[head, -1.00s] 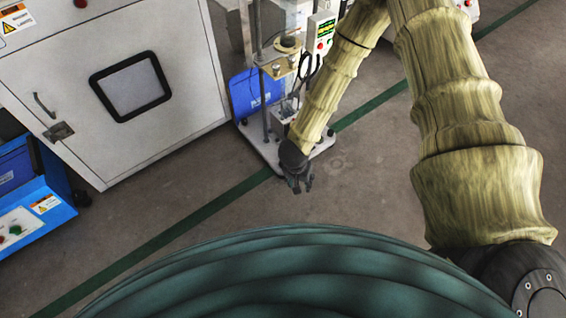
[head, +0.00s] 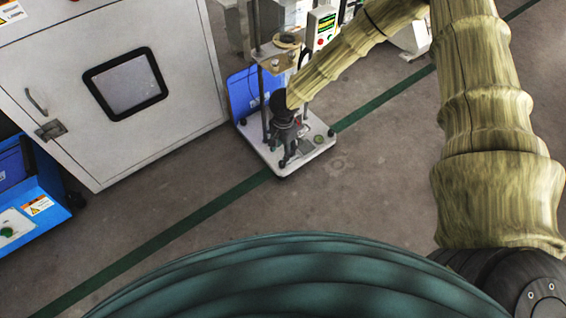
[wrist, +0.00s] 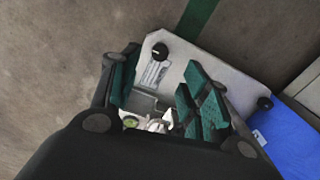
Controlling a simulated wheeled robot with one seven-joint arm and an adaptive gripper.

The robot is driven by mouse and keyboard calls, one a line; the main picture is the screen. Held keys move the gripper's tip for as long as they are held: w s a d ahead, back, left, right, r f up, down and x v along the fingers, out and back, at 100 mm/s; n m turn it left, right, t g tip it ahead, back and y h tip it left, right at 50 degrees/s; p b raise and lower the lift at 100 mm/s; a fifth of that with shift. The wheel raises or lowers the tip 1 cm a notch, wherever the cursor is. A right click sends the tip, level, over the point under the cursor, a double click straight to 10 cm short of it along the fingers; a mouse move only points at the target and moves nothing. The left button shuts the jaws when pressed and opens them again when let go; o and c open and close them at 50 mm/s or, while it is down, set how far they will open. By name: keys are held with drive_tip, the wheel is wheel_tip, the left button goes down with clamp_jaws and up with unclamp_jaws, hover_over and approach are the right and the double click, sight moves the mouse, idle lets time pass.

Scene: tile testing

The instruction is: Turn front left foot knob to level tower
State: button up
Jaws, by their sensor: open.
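The tower (head: 256,95) is a post-and-plate stand on a white base plate (head: 262,150) on the floor. My gripper (head: 290,158) points down over the base plate, in front of the tower's posts. In the wrist view my gripper (wrist: 160,88) is open, its green-padded fingers on either side of the base plate's middle, with nothing between them gripped. A black foot knob (wrist: 160,50) with a white mark sits at a plate corner, beyond the fingertips and apart from them. Another black knob (wrist: 265,103) sits at a corner on the right. A round green bubble level (wrist: 130,122) shows near the left finger.
A large white cabinet (head: 160,140) stands left of the tower. A blue machine (head: 40,200) is at the far left. A green floor line (head: 215,205) crosses the floor. The floor in front of the base plate is clear.

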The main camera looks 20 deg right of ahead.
sight(282, 162)
wheel_tip(282, 162, down, 8)
drive_tip(key=b, duration=0.4)
drive_tip(key=shift+w, duration=0.1)
drive_tip(key=shift+c, duration=0.3)
clamp_jaws()
